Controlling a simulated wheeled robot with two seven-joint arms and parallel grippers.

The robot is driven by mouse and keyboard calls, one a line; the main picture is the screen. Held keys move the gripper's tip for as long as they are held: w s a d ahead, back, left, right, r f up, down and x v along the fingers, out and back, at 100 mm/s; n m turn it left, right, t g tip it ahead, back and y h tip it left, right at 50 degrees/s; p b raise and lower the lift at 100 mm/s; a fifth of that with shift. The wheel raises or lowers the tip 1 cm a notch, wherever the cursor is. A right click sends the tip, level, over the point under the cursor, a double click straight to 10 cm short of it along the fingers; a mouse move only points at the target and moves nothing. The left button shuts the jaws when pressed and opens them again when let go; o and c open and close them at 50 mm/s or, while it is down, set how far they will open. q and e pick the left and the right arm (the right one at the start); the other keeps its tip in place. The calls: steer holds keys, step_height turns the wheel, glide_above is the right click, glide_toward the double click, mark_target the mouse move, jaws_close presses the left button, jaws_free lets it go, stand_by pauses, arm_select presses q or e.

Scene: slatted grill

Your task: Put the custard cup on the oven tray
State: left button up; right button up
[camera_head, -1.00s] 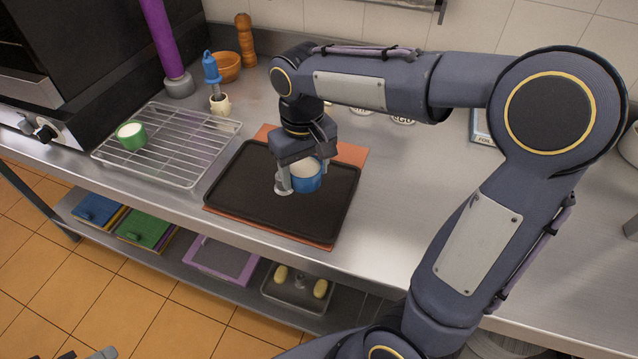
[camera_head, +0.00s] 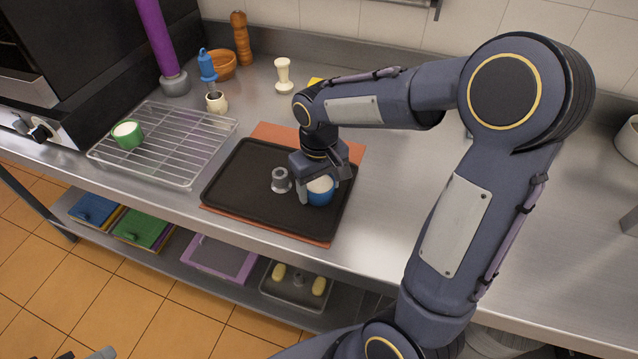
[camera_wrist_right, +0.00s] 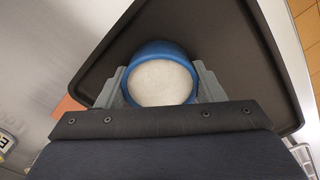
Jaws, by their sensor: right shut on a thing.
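My right gripper (camera_head: 318,187) is shut on a blue cup with a pale white filling (camera_head: 320,184), one finger on each side. The cup is upright over the right part of the dark oven tray (camera_head: 240,165), at or very near its surface; I cannot tell if it touches. In the right wrist view the blue cup (camera_wrist_right: 162,84) sits between the fingers (camera_wrist_right: 160,88), with the dark tray (camera_wrist_right: 230,50) behind it. A small grey metal piece (camera_head: 281,181) stands on the tray, left of the cup. Only a sliver, perhaps my left gripper, shows at the bottom left.
The tray lies on an orange-brown mat (camera_head: 270,132). A wire rack (camera_head: 185,150) to the left holds a green cup (camera_head: 127,134). The counter right of the tray is mostly clear.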

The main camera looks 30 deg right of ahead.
mark_target(319, 181)
steer(key=o, duration=1.1)
steer(key=shift+f, duration=0.1)
step_height(319, 181, up, 12)
steer(key=p, duration=0.1)
steer(key=s+a+f+m+t+y, duration=0.1)
steer(key=s+a+f+t+y, duration=0.1)
steer(key=s, duration=0.6)
steer(key=s+a+f+m+t+y, duration=0.1)
steer(key=s+a+f+t, duration=0.1)
steer(key=s, duration=0.6)
steer(key=shift+s+a+f+t+y, duration=0.15)
steer(key=shift+s+a+t+y, duration=0.2)
steer(key=shift+t, duration=0.45)
steer(key=shift+d, duration=0.1)
